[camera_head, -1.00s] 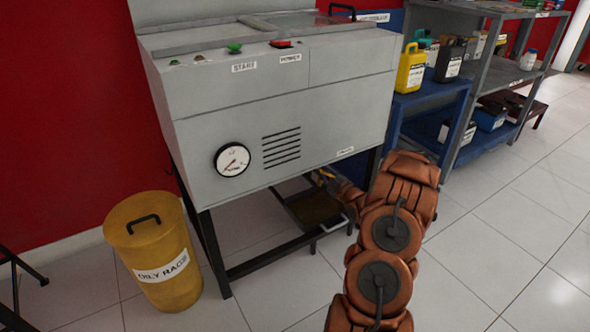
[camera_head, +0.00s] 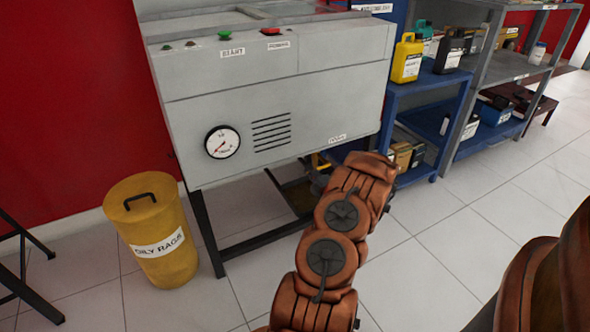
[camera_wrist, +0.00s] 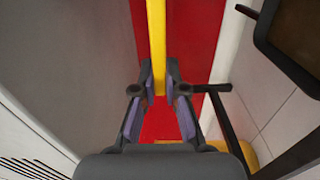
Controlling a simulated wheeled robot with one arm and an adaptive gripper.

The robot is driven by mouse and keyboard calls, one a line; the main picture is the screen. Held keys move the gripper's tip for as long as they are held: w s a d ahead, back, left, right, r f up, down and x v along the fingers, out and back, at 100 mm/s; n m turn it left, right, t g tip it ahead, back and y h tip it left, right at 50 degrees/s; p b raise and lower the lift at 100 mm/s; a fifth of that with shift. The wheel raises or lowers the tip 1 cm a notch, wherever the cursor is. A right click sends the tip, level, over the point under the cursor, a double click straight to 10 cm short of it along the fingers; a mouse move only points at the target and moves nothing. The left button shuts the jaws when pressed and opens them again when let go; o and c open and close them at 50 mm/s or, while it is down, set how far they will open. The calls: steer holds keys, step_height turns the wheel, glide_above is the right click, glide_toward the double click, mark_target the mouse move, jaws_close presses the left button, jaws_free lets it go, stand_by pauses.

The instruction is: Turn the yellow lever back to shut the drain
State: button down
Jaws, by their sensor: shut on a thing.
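The yellow lever (camera_wrist: 157,45) runs down from the top edge in the wrist view, and its end lies between my fingertips. My gripper (camera_wrist: 160,86) is shut on it, one finger on each side. In the head view a small bit of yellow (camera_head: 316,159) shows under the lower right edge of the grey machine (camera_head: 270,90), just left of my arm. My arm hides the gripper and most of the lever there. The drain outlet itself does not show clearly.
A dark tray (camera_head: 300,200) stands under the machine, partly behind my arm; it also shows in the wrist view (camera_wrist: 292,45). A yellow oily rags bin (camera_head: 150,228) stands to the left. A blue shelf (camera_head: 432,90) with bottles stands to the right. The tiled floor in front is clear.

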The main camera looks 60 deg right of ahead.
steer(key=shift+w+a+f, duration=0.1)
stand_by(0.4)
steer(key=c, duration=1.2)
jaws_free()
steer(key=v, duration=1.2)
steer(key=shift+s, duration=0.25)
